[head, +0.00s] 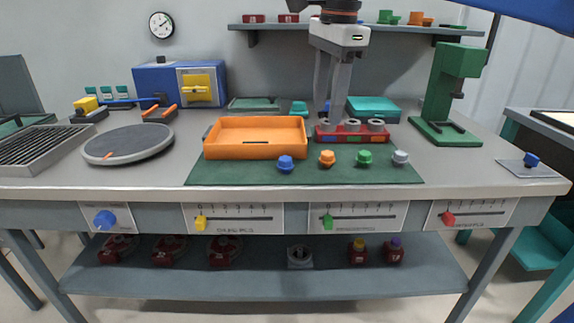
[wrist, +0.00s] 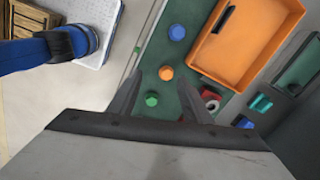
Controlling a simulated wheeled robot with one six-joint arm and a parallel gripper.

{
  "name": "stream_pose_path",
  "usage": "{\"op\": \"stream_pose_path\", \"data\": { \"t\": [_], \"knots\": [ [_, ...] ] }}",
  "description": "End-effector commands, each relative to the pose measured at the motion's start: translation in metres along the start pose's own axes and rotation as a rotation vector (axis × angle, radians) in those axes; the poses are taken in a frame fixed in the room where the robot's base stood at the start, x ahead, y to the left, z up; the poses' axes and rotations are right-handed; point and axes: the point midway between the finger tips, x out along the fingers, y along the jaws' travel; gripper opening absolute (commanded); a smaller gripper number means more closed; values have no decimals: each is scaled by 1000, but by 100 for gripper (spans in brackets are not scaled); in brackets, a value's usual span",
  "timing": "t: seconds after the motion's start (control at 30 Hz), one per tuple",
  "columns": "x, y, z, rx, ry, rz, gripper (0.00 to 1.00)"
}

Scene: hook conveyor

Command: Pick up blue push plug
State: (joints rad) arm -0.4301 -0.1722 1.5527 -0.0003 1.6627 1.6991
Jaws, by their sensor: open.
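The blue push plug (head: 285,163) stands on the green mat (head: 232,174) near the table's front edge, left of an orange, a green and a grey plug. In the wrist view the blue push plug (wrist: 177,33) lies beyond my fingertips, past the orange plug (wrist: 166,73). My gripper (head: 328,112) is open and empty, pointing down above the red block, behind and to the right of the blue plug. In the wrist view my gripper (wrist: 160,86) has its two fingers spread, with the green plug (wrist: 151,99) between them in the picture.
An orange tray (head: 255,152) sits behind and left of the blue plug. A green press (head: 446,95) stands at right, a grey disc (head: 128,144) at left. The mat in front of the tray is mostly clear.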

Motion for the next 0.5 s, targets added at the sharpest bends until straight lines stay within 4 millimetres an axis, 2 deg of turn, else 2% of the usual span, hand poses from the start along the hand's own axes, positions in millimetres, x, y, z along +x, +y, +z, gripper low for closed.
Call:
{"op": "stream_pose_path", "data": {
  "t": [0.03,0.2,0.33,0.5],
  "knots": [
    [-9,-14,14,55,0,16,45],
    [-33,-41,50,253,13,63,45],
    [-43,-51,67,350,24,84,45],
    [-45,-55,75,402,32,94,45]
  ]
}}
